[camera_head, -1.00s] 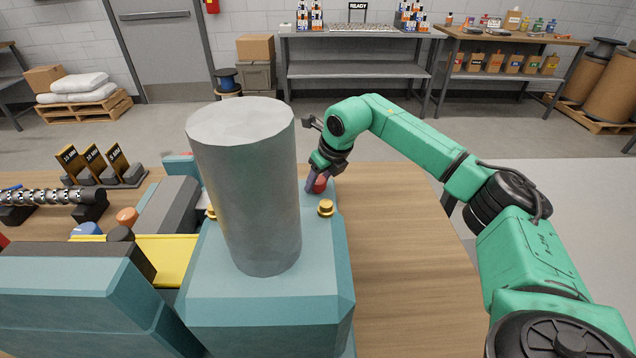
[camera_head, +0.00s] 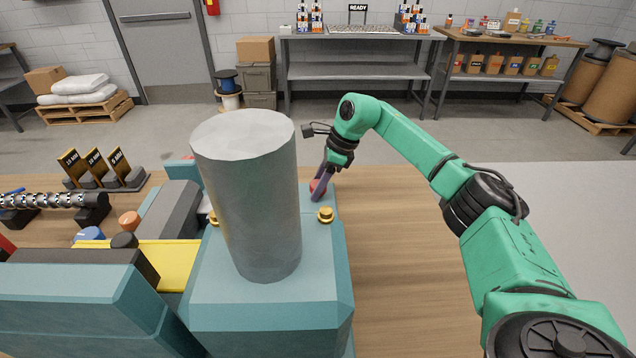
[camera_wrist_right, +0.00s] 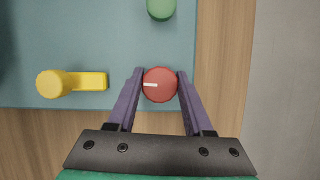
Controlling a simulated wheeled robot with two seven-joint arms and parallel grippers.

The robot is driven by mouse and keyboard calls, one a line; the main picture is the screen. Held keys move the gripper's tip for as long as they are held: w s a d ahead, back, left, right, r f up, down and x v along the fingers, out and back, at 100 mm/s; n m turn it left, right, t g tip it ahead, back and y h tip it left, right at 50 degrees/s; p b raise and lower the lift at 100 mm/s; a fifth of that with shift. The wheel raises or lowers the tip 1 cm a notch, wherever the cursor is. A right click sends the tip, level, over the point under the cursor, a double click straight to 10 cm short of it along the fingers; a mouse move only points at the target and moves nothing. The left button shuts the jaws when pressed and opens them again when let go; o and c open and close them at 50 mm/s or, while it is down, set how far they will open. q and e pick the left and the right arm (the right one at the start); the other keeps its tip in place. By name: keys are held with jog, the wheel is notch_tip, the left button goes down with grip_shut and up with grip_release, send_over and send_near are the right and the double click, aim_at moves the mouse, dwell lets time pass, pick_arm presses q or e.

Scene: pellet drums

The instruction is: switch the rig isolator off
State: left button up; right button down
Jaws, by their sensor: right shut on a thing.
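The rig isolator appears to be the round red knob (camera_wrist_right: 160,85) with a white mark, on the teal housing's edge. In the right wrist view the white mark points left. The knob also shows small in the head view (camera_head: 318,186), partly behind a finger. My right gripper (camera_wrist_right: 160,88) has its two purple fingers on either side of the knob, shut on it. It also shows in the head view (camera_head: 320,188), reaching down to the knob. My left gripper is not in view.
A tall grey cylinder (camera_head: 250,200) stands on the teal housing (camera_head: 250,320) left of my right arm. A gold knob (camera_head: 325,215) is nearer the camera. The wrist view shows a yellow lever (camera_wrist_right: 72,82) and a green knob (camera_wrist_right: 161,8). The wooden tabletop (camera_head: 395,260) is clear on the right.

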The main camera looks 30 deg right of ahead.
jog(key=shift+n, duration=0.5)
jog(key=shift+c, duration=1.5)
grip_release()
jog(key=v, duration=1.4)
jog(key=shift+d+r+b, duration=0.15)
jog(key=shift+r+b, duration=0.15)
jog(key=shift+b, duration=0.15)
jog(key=shift+w, duration=0.15)
